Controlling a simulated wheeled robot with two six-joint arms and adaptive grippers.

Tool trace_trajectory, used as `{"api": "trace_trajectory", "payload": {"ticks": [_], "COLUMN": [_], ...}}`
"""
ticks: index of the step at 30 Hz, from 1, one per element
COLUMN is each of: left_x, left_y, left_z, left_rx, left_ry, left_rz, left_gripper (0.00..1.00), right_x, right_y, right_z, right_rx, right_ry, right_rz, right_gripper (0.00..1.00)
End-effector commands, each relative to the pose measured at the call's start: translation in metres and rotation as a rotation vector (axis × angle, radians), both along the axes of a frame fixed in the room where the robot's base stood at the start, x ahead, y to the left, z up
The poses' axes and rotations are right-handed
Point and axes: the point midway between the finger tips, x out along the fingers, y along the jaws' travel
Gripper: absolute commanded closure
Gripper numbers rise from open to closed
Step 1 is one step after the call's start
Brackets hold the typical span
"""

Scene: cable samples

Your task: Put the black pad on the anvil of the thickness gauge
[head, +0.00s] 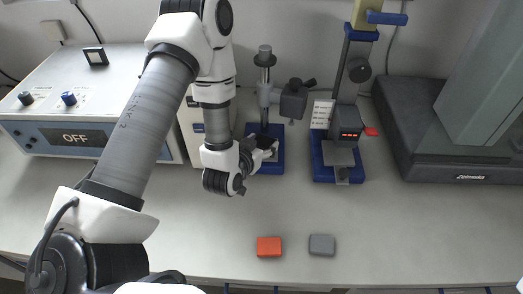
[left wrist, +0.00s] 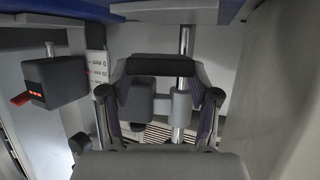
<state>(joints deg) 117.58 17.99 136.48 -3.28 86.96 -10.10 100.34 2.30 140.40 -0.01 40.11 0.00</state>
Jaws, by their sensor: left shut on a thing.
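The black pad (left wrist: 160,65) is between the fingertips of my left gripper (left wrist: 160,80), which is shut on it. In the head view my left gripper (head: 264,148) is at the left blue-based stand (head: 278,165), with the pad over its base. I cannot tell whether the pad touches the stand. This stand has a metal post and a dark head (head: 293,100) off to the right. Another blue-based device (head: 340,158) with a red lit display stands to its right. Which one is the thickness gauge is not clear. My right gripper is not in view.
An orange block (head: 269,247) and a grey block (head: 322,245) lie at the table's front. A power unit reading OFF (head: 85,125) is at the left. A large dark-based machine (head: 420,140) is at the right. The front middle of the table is mostly clear.

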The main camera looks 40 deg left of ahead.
Motion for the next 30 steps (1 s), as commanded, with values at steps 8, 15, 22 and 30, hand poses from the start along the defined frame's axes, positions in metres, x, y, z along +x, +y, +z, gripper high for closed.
{"api": "trace_trajectory", "payload": {"ticks": [8,15,22,30], "left_x": [0.018,0.018,0.018,0.018], "left_y": [0.015,0.014,0.014,0.014], "left_z": [-0.021,-0.037,-0.041,-0.040], "left_rx": [0.001,0.000,0.000,0.000], "left_ry": [0.006,0.002,0.002,0.002], "left_rz": [-0.002,0.000,0.000,0.000], "left_gripper": [0.73,0.73,0.35,0.13], "right_x": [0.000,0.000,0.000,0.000], "right_y": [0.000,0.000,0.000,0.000], "right_z": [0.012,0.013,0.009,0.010], "right_rx": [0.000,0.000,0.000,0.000], "right_ry": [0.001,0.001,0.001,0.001], "right_rz": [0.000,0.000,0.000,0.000], "right_gripper": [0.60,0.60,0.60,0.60]}}
